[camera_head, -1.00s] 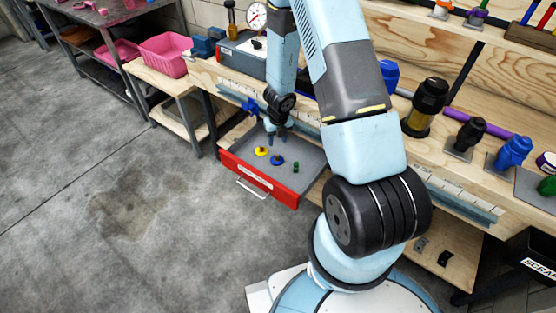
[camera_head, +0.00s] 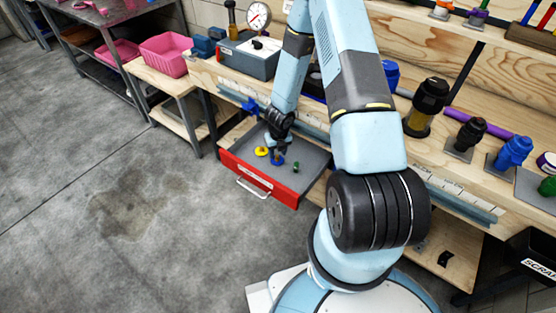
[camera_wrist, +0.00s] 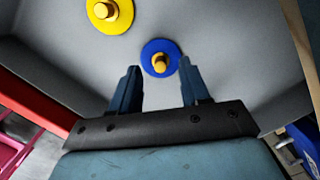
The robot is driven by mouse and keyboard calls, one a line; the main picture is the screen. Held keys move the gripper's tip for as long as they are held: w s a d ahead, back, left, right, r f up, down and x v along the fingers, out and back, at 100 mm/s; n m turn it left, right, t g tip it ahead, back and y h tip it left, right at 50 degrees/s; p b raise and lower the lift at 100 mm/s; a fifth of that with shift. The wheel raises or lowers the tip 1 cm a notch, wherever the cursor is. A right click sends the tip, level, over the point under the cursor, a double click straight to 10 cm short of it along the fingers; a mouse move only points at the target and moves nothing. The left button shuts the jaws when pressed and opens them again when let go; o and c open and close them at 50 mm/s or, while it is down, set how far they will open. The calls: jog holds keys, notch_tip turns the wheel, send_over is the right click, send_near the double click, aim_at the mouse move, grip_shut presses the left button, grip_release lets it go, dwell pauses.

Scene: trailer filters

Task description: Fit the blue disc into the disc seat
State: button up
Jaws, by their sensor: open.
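The blue disc (camera_head: 277,161) lies in the open red drawer, with a yellow knob at its middle. In the wrist view the blue disc (camera_wrist: 160,52) lies just beyond my fingertips, its knob (camera_wrist: 159,63) roughly midway between them. My gripper (camera_wrist: 158,70) is open and empty, with a finger on either side of the knob's line. In the head view my gripper (camera_head: 276,151) is over the blue disc, partly hiding it. I cannot tell which thing is the disc seat.
The red drawer (camera_head: 260,180) also holds a yellow disc (camera_head: 262,151) on the left and a small green piece (camera_head: 296,168) on the right. The workbench above carries a gauge box (camera_head: 250,60), a black-and-yellow canister (camera_head: 426,105) and blue and black fittings. Open floor lies left of the drawer.

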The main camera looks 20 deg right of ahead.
jog(key=shift+w+f, duration=0.1)
jog(key=shift+f, duration=0.9)
grip_shut()
